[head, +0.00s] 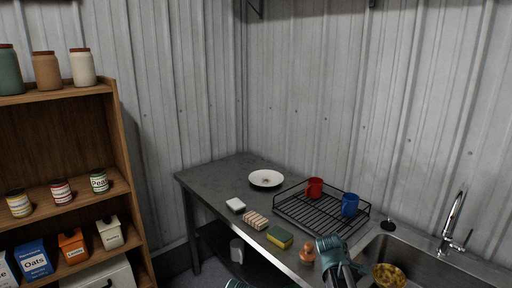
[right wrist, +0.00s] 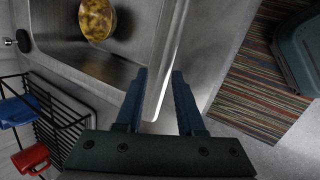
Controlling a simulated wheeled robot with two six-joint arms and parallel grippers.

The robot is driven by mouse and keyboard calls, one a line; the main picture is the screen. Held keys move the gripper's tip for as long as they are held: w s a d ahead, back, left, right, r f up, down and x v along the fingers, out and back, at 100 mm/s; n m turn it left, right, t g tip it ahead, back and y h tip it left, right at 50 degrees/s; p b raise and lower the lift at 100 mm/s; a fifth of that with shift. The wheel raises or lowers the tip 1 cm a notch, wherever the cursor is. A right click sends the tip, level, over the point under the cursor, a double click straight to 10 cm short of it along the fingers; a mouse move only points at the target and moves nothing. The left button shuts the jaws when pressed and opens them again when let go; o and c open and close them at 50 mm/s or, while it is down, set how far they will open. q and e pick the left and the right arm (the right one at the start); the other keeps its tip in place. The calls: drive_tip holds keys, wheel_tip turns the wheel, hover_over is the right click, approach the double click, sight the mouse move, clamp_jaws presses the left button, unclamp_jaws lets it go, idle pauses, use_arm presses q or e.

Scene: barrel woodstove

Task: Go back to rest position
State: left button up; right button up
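My right gripper (right wrist: 158,92) shows in the right wrist view with its two dark blue fingers apart and nothing between them. It is over the near rim of the metal sink (right wrist: 145,40). In the head view my teal right arm is at the bottom, by the counter's front edge, but its fingertips are not clear there. Only a small teal piece of my left arm shows at the bottom edge; my left gripper is not in view.
The counter (head: 215,178) holds a white plate (head: 266,178), a sponge (head: 280,237), an orange-brown object (head: 307,254) and a rack (head: 290,212) with red (head: 314,187) and blue (head: 349,205) mugs. A yellow-brown bowl (head: 388,275) is in the sink. A wooden shelf (head: 122,150) stands left.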

drive_tip(key=s+a+f+m+g+y+b, duration=0.1)
drive_tip(key=s+a+f+m+b, duration=0.1)
drive_tip(key=s+a, duration=0.8)
drive_tip(key=s+a+f+m+g+y+b, duration=0.1)
drive_tip(key=s+a+f, duration=0.4)
drive_tip(key=s+a, duration=0.5)
drive_tip(key=a+m+y+b, duration=0.1)
drive_tip(key=a+m+b, duration=0.1)
drive_tip(key=a, duration=0.1)
drive_tip(key=shift+a+f+m+y, duration=0.3)
drive_tip(key=shift+a, duration=0.1)
